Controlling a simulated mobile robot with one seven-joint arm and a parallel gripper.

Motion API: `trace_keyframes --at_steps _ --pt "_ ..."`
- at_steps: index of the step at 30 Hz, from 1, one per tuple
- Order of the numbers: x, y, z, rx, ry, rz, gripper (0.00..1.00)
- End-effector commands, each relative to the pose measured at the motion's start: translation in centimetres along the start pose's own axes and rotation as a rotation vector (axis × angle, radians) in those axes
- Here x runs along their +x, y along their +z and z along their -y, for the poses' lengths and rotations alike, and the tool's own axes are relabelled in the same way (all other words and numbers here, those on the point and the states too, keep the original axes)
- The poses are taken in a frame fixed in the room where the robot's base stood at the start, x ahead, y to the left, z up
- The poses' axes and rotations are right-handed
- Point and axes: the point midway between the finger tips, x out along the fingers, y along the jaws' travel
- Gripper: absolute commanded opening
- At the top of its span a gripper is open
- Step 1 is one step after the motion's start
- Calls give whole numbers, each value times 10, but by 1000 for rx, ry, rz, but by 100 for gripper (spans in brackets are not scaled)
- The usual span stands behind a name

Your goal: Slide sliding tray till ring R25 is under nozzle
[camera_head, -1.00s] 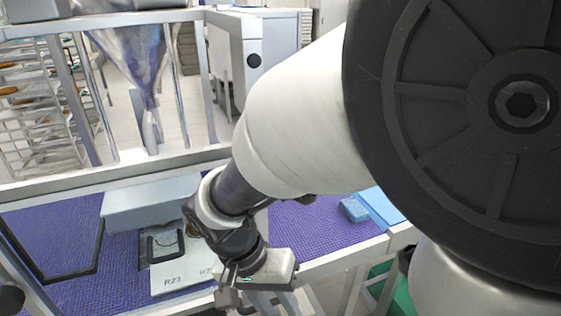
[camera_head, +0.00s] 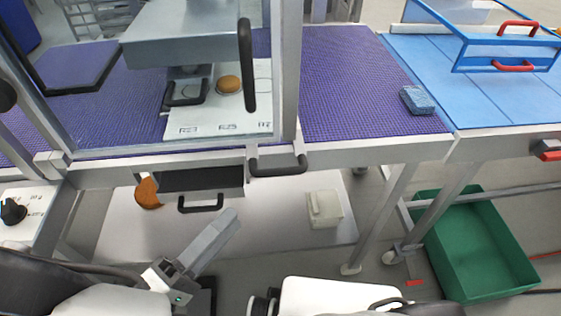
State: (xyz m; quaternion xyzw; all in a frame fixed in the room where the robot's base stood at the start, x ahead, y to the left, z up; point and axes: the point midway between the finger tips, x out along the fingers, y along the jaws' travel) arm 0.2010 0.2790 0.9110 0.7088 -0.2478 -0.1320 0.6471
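The white sliding tray (camera_head: 217,122) lies on the purple mat under a grey machine head. Its front labels read R23, R25 and a partly legible third one. A brown round filled piece (camera_head: 229,84) sits behind the R25 label. A black handle-like frame (camera_head: 187,92) stands behind the R23 label. A small dark part under the head (camera_head: 190,70), perhaps the nozzle, is above and behind that frame, left of the brown piece; its tip is unclear. My gripper (camera_head: 205,242) is low in front of the table, away from the tray. Its finger opening cannot be made out.
A metal guard frame (camera_head: 285,70) with a vertical black handle (camera_head: 247,65) stands before the tray. Below the table edge are another black handle (camera_head: 277,165) and an open drawer (camera_head: 201,180). A blue sponge (camera_head: 417,99) and green crate (camera_head: 475,240) are at right.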

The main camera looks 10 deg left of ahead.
Motion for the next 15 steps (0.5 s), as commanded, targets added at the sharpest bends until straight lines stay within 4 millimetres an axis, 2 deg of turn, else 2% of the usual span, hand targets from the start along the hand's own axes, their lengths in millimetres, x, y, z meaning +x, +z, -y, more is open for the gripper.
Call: trace_keyframes --at_steps 15 --pt "112 2 1 0 -2 6 32"
